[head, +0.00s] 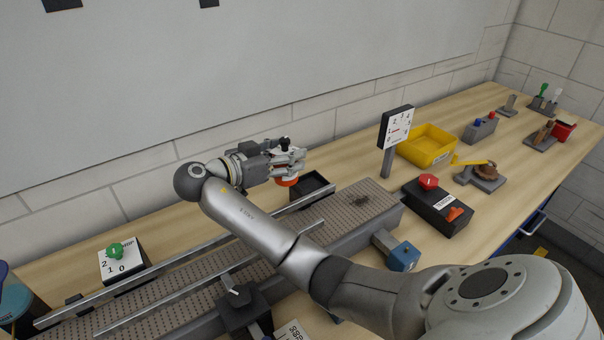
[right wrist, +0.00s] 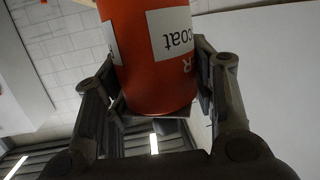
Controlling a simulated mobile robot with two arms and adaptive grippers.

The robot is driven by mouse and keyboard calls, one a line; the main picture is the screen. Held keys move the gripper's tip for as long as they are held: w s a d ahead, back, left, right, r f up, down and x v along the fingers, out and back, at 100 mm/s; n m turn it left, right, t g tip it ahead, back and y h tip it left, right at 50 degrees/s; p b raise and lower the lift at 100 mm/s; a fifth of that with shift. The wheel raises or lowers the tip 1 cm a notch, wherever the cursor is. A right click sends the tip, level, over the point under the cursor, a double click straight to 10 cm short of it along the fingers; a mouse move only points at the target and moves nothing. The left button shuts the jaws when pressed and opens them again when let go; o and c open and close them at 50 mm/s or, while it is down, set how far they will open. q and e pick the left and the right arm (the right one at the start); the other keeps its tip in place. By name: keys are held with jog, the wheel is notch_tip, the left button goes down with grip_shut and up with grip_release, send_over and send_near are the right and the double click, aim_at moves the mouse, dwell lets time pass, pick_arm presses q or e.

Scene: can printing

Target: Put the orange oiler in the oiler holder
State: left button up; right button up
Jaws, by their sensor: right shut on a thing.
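My right gripper (head: 290,163) is shut on the orange oiler (head: 287,182), above the back edge of the bench behind the conveyor. In the head view the fingers cover much of the oiler, and only its dark top and orange lower part show. In the right wrist view the oiler (right wrist: 148,75) is a large orange cylinder with a white label between the two fingers. A black open box (head: 318,190), which looks like the oiler holder, stands just right of the gripper, behind the conveyor. The oiler is apart from its inside. My left gripper is out of view.
The conveyor (head: 372,204) with metal side rails runs in front of the box. A wall rises close behind.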

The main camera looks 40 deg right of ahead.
jog(key=shift+w+d+f+p, duration=0.5)
jog(key=shift+w+d+f, duration=0.2)
jog(key=shift+d+f, duration=1.4)
jog(key=shift+w+d+f+p, duration=0.45)
jog(key=shift+w+d+f, duration=0.3)
jog(key=shift+d+f, duration=1.3)
jog(key=shift+w+d+f+p, duration=0.5)
jog(key=shift+w+d+f, duration=0.2)
jog(key=shift+d+f, duration=1.35)
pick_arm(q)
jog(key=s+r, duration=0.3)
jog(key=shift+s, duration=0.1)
